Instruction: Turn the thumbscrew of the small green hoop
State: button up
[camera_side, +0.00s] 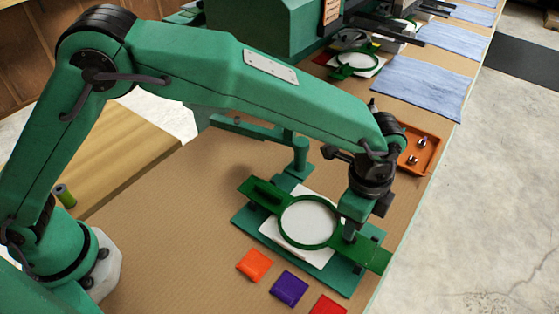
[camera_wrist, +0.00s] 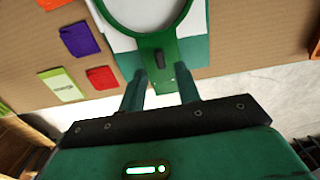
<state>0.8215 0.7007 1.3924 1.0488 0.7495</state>
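The small green hoop (camera_side: 309,243) lies flat over white cloth (camera_side: 270,229) on a green base plate (camera_side: 247,225). It also shows at the top of the wrist view (camera_wrist: 187,14), partly cut off by the frame. Its thumbscrew (camera_wrist: 160,60) is a small dark upright piece on the hoop's tab. My gripper (camera_wrist: 160,76) is open, one finger on each side of the tab, with the thumbscrew between or just beyond the fingertips. I see no contact with it. In the side view my gripper (camera_side: 349,233) is over the hoop's right end and hides the thumbscrew.
Orange (camera_side: 254,265), purple (camera_side: 289,288) and red (camera_side: 329,305) squares lie in front of the plate. An orange tray (camera_side: 430,152) with small metal parts stands behind my wrist. Another green hoop (camera_side: 357,73) and blue cloth (camera_side: 420,82) are farther back. The table edge is close on the right.

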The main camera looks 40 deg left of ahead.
jog(key=shift+f, duration=2.05)
grip_shut()
